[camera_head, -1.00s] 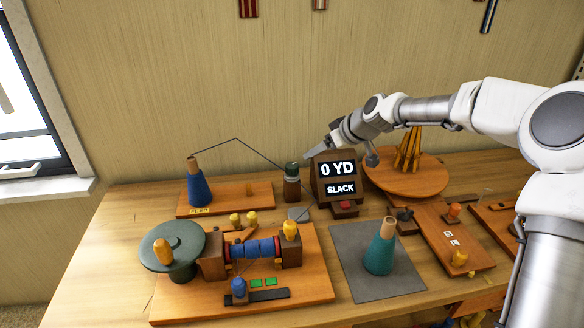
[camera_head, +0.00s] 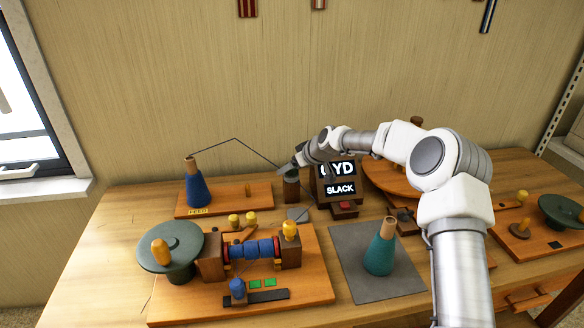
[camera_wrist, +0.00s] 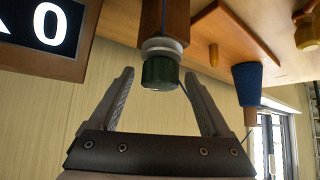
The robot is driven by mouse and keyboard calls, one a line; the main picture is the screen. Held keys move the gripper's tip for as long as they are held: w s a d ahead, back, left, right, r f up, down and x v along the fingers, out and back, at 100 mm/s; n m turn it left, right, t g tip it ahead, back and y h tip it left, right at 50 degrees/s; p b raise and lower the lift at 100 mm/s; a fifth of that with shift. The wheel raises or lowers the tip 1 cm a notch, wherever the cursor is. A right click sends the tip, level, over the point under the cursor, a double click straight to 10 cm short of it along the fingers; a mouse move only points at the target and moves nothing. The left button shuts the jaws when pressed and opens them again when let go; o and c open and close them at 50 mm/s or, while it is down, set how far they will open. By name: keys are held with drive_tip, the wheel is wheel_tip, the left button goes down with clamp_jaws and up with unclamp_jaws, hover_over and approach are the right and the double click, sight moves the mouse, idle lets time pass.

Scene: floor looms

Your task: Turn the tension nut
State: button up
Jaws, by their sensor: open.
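The tension nut, a dark green cylinder (camera_wrist: 161,72) with a pale collar, sits on the end of a square brown wooden post (camera_wrist: 165,22). In the head view the post (camera_head: 291,188) stands left of the display, and my gripper (camera_head: 286,169) hides its top. In the wrist view, which looks upside down, the fingers of my gripper (camera_wrist: 158,80) are spread, one on each side of the nut. A gap shows between each finger and the nut.
Right beside the post stands the display box (camera_head: 340,188), reading YD and SLACK, partly covered by my arm. A blue cone (camera_head: 196,188) of yarn is to the left, its thread running over toward the post. The winder board (camera_head: 200,308) is in front.

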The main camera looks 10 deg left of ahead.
clamp_jaws()
idle(0.5)
drive_tip(key=shift+a+m, duration=0.1)
drive_tip(key=shift+m, duration=0.3)
drive_tip(key=m+t+h, duration=0.2)
drive_tip(key=m+h, duration=0.1)
drive_tip(key=m, duration=0.1)
drive_tip(key=shift+s+a, duration=0.1)
drive_tip(key=shift+a, duration=0.05)
drive_tip(key=shift+m+t+h, duration=0.5)
drive_tip(key=shift+m+h, duration=0.9)
drive_tip(key=shift+m, duration=0.5)
unclamp_jaws()
